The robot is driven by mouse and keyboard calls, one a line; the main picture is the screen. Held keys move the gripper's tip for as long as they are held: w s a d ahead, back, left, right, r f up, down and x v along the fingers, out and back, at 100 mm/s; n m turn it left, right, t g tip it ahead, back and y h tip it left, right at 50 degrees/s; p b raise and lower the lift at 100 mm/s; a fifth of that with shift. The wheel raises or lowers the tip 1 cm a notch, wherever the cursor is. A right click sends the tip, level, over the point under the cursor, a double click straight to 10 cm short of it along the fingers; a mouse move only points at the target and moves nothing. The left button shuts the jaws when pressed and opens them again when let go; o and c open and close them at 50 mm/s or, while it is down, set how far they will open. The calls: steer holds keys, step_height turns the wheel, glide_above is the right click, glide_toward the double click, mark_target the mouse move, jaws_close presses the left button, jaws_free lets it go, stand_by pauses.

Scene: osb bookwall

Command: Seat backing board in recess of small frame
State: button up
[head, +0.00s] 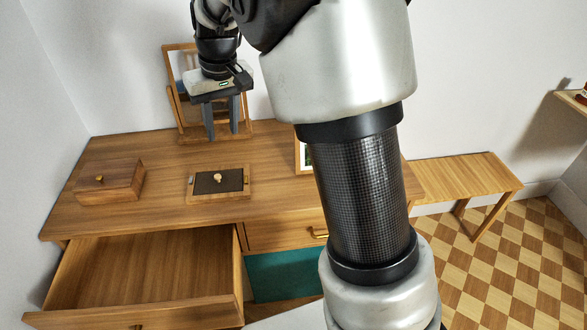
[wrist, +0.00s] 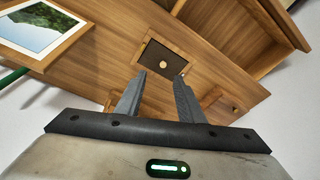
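The small frame (head: 218,198) lies flat on the wooden dresser top, a wooden rim around a dark panel. The dark backing board (head: 230,184) lies within the rim, with a pale knob (head: 217,177) on it; I cannot tell whether it sits flush. A small light metal piece shows at the frame's left side. The board also shows in the wrist view (wrist: 157,60). My gripper (head: 222,135) is open and empty, its fingers apart, above the dresser and behind the frame in the head view. In the wrist view, its fingertips (wrist: 160,75) appear just below the board, apart from it.
A wooden box (head: 110,184) with a knob stands at left. An open, empty drawer (head: 150,265) juts out at front left. A wooden stand (head: 187,133) is at the back, behind my gripper. A framed landscape picture (wrist: 38,28) is partly hidden by my arm in the head view.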

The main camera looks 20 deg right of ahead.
steer(key=s+d+r+m+t, duration=0.1)
steer(key=s+d+r, duration=0.25)
steer(key=s, duration=0.35)
steer(key=s+d+r+m+t, duration=0.1)
steer(key=s+d+r, duration=0.1)
steer(key=s+r, duration=0.45)
steer(key=s+d+f, duration=0.1)
steer(key=s, duration=0.6)
steer(key=s+d+f+t, duration=0.1)
steer(key=s+d+f, duration=0.1)
steer(key=s, duration=0.4)
steer(key=shift+s+m+t+h, duration=0.3)
steer(key=shift+s+h, duration=0.1)
steer(key=shift+s, duration=0.1)
